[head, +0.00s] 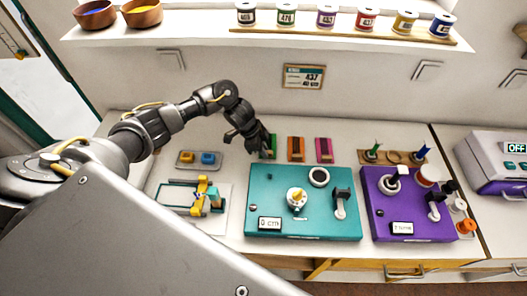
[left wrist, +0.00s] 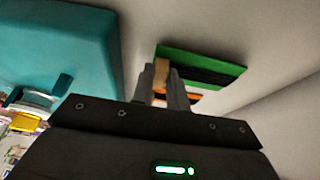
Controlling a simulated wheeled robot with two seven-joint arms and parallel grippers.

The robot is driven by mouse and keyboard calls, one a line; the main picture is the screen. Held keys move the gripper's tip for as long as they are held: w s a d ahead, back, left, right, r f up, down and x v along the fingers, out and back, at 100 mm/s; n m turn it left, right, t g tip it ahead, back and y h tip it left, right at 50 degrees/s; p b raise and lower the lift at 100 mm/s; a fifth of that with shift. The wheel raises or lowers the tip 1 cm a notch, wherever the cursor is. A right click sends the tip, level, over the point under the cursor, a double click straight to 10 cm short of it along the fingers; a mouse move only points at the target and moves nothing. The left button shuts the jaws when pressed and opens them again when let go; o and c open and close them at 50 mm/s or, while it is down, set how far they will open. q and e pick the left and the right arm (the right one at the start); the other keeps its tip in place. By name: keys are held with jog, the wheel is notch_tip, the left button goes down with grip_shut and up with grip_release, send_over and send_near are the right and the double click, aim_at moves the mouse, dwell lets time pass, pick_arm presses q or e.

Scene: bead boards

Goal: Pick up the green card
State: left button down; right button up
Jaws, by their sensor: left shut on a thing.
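The green card (head: 272,146) is at the left end of a row of three cards behind the teal machine. My left gripper (head: 261,146) is at the card's left side and partly covers it. In the left wrist view the green card (left wrist: 205,59) shows a dark strip and a tan block. The left gripper's fingers (left wrist: 166,83) are shut on it at the tan block. I cannot tell whether the card is clear of the table. My right gripper is not in view.
An orange card (head: 296,149) and a pink card (head: 324,150) stand to the right of the green one. The teal machine (head: 265,190) and a purple machine (head: 385,215) are in front. A grey tray with yellow and blue blocks (head: 198,167) is at left. A spool shelf (head: 300,40) is above.

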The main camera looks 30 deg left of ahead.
pick_arm(q)
jog(key=s+d+r+p, duration=0.1)
jog(key=s+d+r, duration=0.9)
jog(key=d+r, duration=0.15)
jog(key=a+r+n+b, duration=0.2)
jog(key=a+r+b, duration=0.2)
jog(key=r, duration=0.4)
jog(key=shift+s+a+t, duration=0.15)
jog(key=shift+a+t, duration=0.25)
jog(key=shift+a, duration=0.35)
